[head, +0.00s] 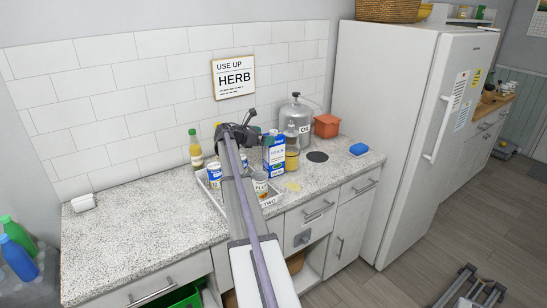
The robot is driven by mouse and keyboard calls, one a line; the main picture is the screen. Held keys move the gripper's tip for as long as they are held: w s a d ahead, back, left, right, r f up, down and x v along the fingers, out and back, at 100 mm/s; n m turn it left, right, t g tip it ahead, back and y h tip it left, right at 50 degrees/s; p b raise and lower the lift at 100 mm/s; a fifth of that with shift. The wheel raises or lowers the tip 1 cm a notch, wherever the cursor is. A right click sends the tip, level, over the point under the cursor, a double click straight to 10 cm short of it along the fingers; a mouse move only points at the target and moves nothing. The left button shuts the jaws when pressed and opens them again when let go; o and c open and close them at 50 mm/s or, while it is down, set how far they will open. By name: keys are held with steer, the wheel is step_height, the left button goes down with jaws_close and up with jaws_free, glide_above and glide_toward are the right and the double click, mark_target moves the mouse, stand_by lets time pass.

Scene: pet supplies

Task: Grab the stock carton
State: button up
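The stock carton (274,158) is a tall blue and white box standing upright on the counter, right of the middle. A small bottle with yellowish contents (292,160) stands close at its right. My gripper (260,126) is dark and hangs just left of and level with the carton's top. Its two fingers look spread apart, with nothing seen between them. Whether a finger touches the carton cannot be told. My arm hides part of the counter and things left of the carton.
A tray (208,190) holds blue and white cans (214,174) and a grey can (260,183). An oil bottle (195,150) stands behind. A metal oil canister (297,118), an orange pot (327,126) and a blue sponge (358,150) are at right. The left counter (130,225) is mostly clear.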

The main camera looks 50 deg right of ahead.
steer(key=b+x, duration=0.1)
steer(key=x, duration=0.3)
steer(key=shift+s+d, duration=0.2)
steer(key=shift+d, duration=0.1)
jaws_close()
stand_by(0.5)
